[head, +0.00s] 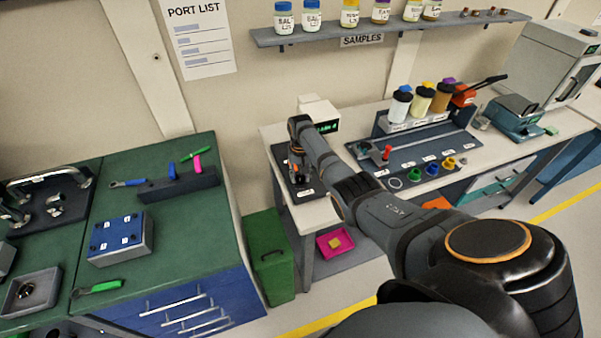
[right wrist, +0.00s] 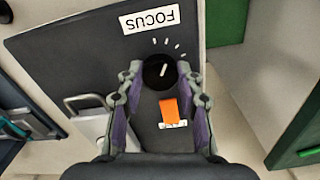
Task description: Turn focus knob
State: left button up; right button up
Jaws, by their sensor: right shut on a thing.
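The focus knob (right wrist: 159,72) is round and black with a white pointer line, and shows in the right wrist view on a dark panel under a "FOCUS" label (right wrist: 150,19). White tick marks fan out beside it. My right gripper (right wrist: 159,80) has a fingertip on each side of the knob and is shut on it. In the head view my right arm reaches across to the dark panel (head: 283,168) at the left end of the white bench; the gripper (head: 297,172) hides the knob there. My left gripper is not in view.
An orange piece (right wrist: 169,110) sits on the panel between my fingers. A silver handle (right wrist: 84,102) stands beside them. A green cabinet (head: 268,255) is left of the white bench (head: 320,214). A sample shelf (head: 390,30) hangs above.

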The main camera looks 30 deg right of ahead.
aim_at(300, 177)
jog(key=m+p, duration=0.1)
jog(key=m, duration=0.2)
jog(key=shift+r+m, duration=0.1)
jog(key=shift+m, duration=0.3)
jog(key=m+p, duration=0.1)
jog(key=m, duration=0.3)
jog(key=shift+w, duration=0.1)
jog(key=shift+m, duration=0.3)
jog(key=o, duration=1.1)
jog(key=shift+o, duration=0.2)
notch_tip(300, 177, up, 12)
